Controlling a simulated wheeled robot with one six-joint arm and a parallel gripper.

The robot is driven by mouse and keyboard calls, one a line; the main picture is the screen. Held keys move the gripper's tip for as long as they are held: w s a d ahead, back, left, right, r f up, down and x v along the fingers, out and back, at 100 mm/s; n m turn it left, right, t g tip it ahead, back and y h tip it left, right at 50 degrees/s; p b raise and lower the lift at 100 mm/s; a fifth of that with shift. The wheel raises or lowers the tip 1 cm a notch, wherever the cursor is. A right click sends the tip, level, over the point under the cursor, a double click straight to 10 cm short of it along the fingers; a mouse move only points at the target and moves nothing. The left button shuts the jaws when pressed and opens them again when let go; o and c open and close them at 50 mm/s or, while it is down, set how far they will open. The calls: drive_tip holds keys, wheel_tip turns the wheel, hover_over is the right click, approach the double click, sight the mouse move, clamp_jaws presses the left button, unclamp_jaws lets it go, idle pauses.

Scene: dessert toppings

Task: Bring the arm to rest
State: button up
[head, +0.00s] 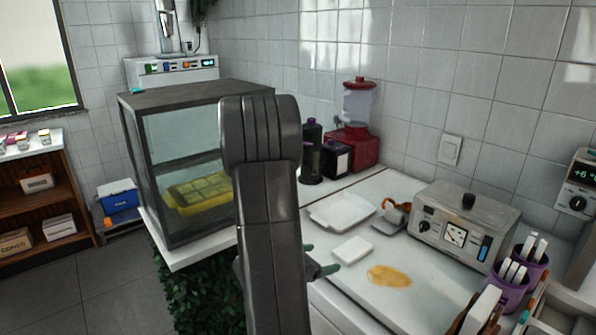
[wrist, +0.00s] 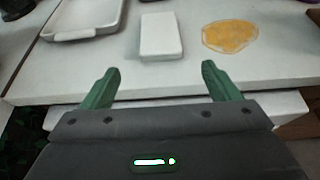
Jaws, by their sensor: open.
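My gripper (wrist: 157,80) shows in the wrist view with its two green fingers spread wide and nothing between them. In the head view my dark arm stands up the middle, and the green fingertips (head: 325,260) show at its right side, close to the counter's front edge. A white block (wrist: 161,36) lies on the counter just beyond the fingers, apart from them; it also shows in the head view (head: 353,250). The rest of the gripper is hidden behind my arm in the head view.
On the white counter are a white tray (head: 341,211), a yellow-brown spill (head: 389,276), a metal appliance (head: 463,222) and purple cups (head: 509,290). A glass case (head: 190,175) stands left of my arm. A red dispenser (head: 354,145) stands at the back.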

sight(343, 254)
drive_tip(key=x, duration=1)
drive_tip(key=shift+d+f+p, duration=0.15)
drive_tip(key=shift+p, duration=0.2)
drive_tip(key=shift+f+b, duration=0.25)
drive_tip(key=shift+b, duration=0.15)
drive_tip(key=shift+r+p, duration=0.3)
drive_tip(key=shift+p, duration=0.05)
